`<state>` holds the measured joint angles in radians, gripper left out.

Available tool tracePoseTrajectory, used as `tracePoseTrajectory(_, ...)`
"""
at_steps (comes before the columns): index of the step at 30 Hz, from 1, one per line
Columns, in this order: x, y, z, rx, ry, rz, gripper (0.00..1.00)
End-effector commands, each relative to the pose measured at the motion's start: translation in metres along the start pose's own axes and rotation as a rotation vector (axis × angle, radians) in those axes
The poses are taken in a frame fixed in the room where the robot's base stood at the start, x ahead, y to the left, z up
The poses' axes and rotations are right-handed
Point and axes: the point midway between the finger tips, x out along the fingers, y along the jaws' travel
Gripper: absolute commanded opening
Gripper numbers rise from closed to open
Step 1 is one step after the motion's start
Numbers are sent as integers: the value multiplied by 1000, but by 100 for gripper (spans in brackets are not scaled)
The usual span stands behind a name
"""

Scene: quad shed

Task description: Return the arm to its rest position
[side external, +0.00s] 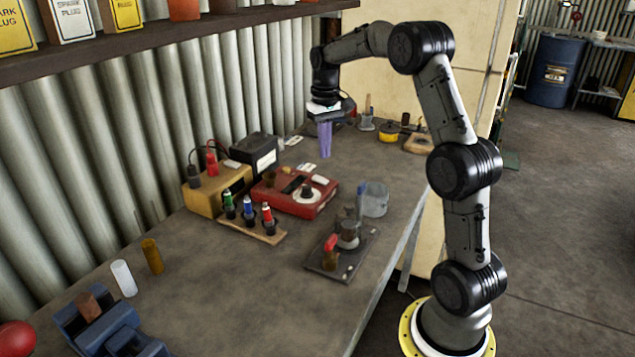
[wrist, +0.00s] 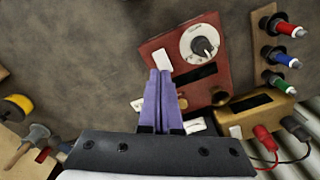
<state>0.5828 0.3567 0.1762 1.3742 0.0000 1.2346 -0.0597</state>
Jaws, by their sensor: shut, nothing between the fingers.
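My gripper (side external: 325,140) points straight down above the far part of the workbench (side external: 240,290), with its purple fingers together and nothing between them. The shut fingers also show in the wrist view (wrist: 161,100), over the near edge of a red meter box with a dial (wrist: 200,47). My arm reaches from its base at the right over the bench. In the side view the fingertips hang behind the red meter box (side external: 295,193), seemingly clear of it. I cannot tell the exact height of the tips above the bench.
Red, blue and green tools (side external: 248,212) stand in a wooden rack beside a tan box (side external: 217,187). A clear jar (side external: 375,198) and a clamp fixture (side external: 340,250) stand near the bench's right edge. A blue vise (side external: 110,328) stands in front. A shelf (side external: 160,38) overhangs the left.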

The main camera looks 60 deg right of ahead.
Motion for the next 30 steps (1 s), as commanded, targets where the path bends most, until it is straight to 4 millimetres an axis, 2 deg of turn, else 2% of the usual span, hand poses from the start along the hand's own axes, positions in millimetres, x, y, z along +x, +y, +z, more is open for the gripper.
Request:
tracePoseTrajectory(2, -4, -8, 0, -17, 9, 0, 0)
tracePoseTrajectory(3, -12, -15, 0, -31, 26, 1, 0)
tracePoseTrajectory(5, -32, -28, 2, -59, 67, 2, 0)
tracePoseTrajectory(7, -57, -48, 16, -105, 112, 1, 0)
tracePoseTrajectory(12, -107, -94, 78, -225, 217, -12, 0)
tracePoseTrajectory(16, -126, -115, 133, -307, 290, -30, 0)
tracePoseTrajectory(20, -132, -126, 189, -384, 359, -53, 0)
tracePoseTrajectory(23, -126, -128, 232, -439, 408, -75, 0)
tracePoseTrajectory(27, -103, -123, 284, -502, 466, -108, 0)
tracePoseTrajectory(30, -81, -117, 309, -527, 487, -124, 0)
